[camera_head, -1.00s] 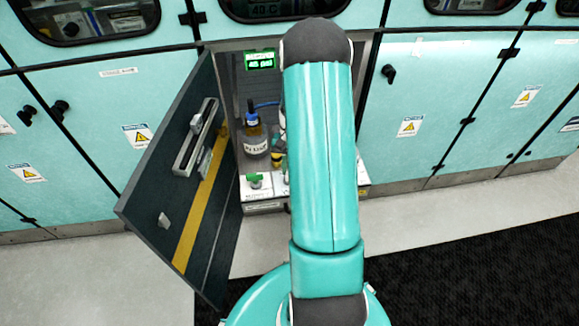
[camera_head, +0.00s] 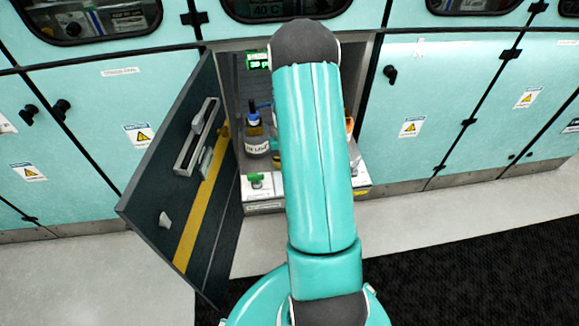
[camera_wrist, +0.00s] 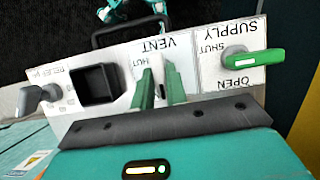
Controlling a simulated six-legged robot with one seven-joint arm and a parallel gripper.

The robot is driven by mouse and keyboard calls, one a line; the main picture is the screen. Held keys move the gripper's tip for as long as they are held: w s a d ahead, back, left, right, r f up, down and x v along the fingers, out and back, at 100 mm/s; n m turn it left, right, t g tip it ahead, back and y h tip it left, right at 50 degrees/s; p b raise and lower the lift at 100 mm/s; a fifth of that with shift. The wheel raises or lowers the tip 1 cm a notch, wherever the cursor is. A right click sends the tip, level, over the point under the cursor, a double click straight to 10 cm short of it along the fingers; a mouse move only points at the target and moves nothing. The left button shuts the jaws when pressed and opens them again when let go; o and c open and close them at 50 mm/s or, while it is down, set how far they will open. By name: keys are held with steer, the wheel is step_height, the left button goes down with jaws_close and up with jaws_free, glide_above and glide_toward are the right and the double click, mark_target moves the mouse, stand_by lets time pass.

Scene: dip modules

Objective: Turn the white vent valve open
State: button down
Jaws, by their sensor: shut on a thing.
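In the wrist view the valve panel (camera_wrist: 120,62) appears upside down, with a VENT label and SHUT mark in the middle. My gripper (camera_wrist: 159,80) is at the VENT position, its two green-and-grey fingers closed around the white vent valve, which is mostly hidden between them. The valve's exact angle cannot be told. The green supply valve handle (camera_wrist: 255,60) lies right of the gripper, apart from it, and also shows in the head view (camera_head: 257,181). In the head view my arm hides the gripper and vent valve.
A grey knob (camera_wrist: 38,97) and a black square recess (camera_wrist: 93,84) are left of the gripper. In the head view, a dark open door (camera_head: 180,180) stands left of the recess. A labelled bottle (camera_head: 256,136) and a green display (camera_head: 258,60) are inside, close to my arm.

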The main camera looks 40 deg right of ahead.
steer(key=c, duration=1.4)
jaws_free()
steer(key=shift+r, duration=0.1)
steer(key=v, duration=1.3)
steer(key=shift+w+r, duration=0.2)
steer(key=shift+r, duration=0.05)
steer(key=shift+d, duration=0.1)
